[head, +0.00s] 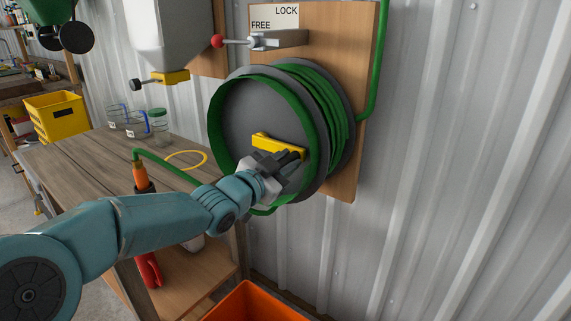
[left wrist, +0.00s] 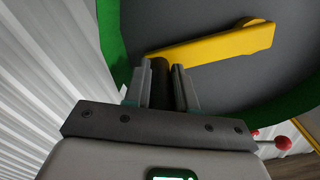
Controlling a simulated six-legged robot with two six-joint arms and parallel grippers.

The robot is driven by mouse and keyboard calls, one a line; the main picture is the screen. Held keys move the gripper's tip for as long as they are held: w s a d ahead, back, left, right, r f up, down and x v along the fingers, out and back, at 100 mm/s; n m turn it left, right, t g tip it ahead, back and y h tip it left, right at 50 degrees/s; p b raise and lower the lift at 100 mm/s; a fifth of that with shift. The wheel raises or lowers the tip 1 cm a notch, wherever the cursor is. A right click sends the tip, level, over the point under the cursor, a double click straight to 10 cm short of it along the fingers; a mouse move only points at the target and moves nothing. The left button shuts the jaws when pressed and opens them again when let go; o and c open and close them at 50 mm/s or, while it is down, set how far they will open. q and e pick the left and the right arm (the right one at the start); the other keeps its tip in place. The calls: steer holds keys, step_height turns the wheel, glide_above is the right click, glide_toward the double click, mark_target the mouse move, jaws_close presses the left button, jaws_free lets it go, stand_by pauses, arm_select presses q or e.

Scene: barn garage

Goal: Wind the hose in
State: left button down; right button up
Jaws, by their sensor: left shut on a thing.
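The hose reel (head: 240,110) is a grey drum with green hose (head: 317,95) wound on it, mounted on a wooden wall board. A yellow crank arm (head: 268,142) crosses its face and also shows in the left wrist view (left wrist: 215,45). My left gripper (head: 284,160) is shut on the black crank handle (left wrist: 160,72), in front of the drum's lower right part. The loose hose runs from below the reel, behind my arm, to an orange nozzle (head: 140,177) at the bench. The red-tipped lever (head: 217,41) points left, below the word FREE. My right gripper is not in view.
A wooden bench (head: 80,165) at the left holds clear jars (head: 137,124), a yellow ring (head: 187,160) and a yellow bin (head: 57,115). An orange crate (head: 253,303) stands below the reel. Corrugated metal wall (head: 450,160) lies right of the board.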

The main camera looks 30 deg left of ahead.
arm_select(q)
steer(key=shift+f, duration=0.15)
steer(key=c, duration=0.9)
jaws_free()
steer(key=shift+s, duration=0.1)
steer(key=s, duration=0.5)
steer(key=s+p, duration=0.1)
steer(key=s, duration=0.4)
steer(key=s+a, duration=0.1)
steer(key=s, duration=0.5)
steer(key=shift+a, duration=0.1)
